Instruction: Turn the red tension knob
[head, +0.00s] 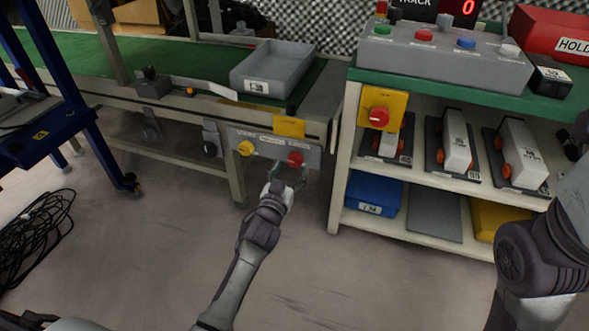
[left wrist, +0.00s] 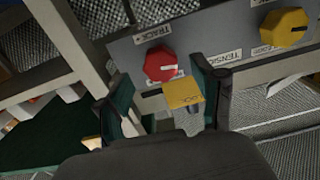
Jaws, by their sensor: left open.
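The red knob (head: 295,158) is on the right part of a grey panel (head: 268,150) on the conveyor's side. It also shows in the left wrist view (left wrist: 159,66), with a white pointer line. A yellow knob (head: 246,148) is on the same panel to its left. A yellow tag (head: 289,126) is just above the red knob, and it shows between my fingers in the left wrist view (left wrist: 183,93). My left gripper (head: 284,178) is open just below and in front of the red knob. In the left wrist view the knob appears beyond and between the fingertips, apparently untouched.
A grey bin (head: 272,68) sits on the green conveyor above the panel. Coiled cables (head: 38,236) lie on the floor at left. My right arm (head: 540,240) shows at right.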

